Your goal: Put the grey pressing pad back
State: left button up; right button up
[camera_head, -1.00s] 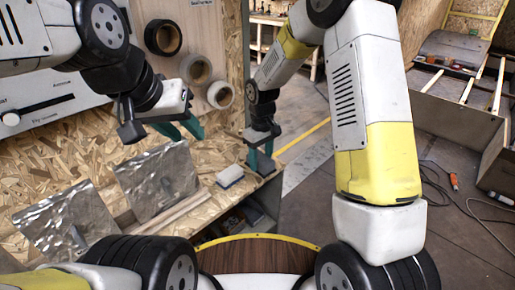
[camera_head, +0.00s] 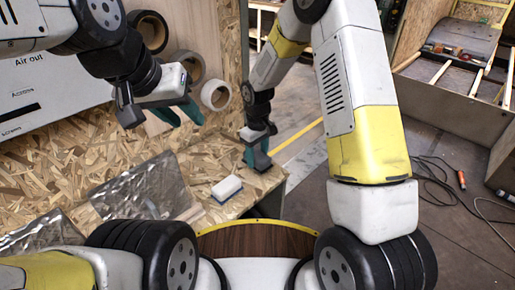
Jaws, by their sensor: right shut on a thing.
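My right gripper (camera_head: 257,155) has teal fingers and is low over the right corner of the wooden bench (camera_head: 208,150). It is shut on a small dark grey piece, which looks like the grey pressing pad (camera_head: 262,161); the fingers and wrist partly hide it. I cannot tell whether the piece touches the bench. My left gripper (camera_head: 181,113) is open and empty, its two teal fingers apart, in front of the back board above the bench.
A white block with a bluish base (camera_head: 227,189) lies near the bench's front edge. Crumpled silver sheets (camera_head: 145,188) lie to its left. Tape rolls (camera_head: 215,95) hang on the back board near my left gripper. Cables (camera_head: 440,180) lie on the floor at the right.

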jog(key=shift+f, duration=1.7)
jog(key=shift+f, duration=0.15)
jog(key=o, duration=1.3)
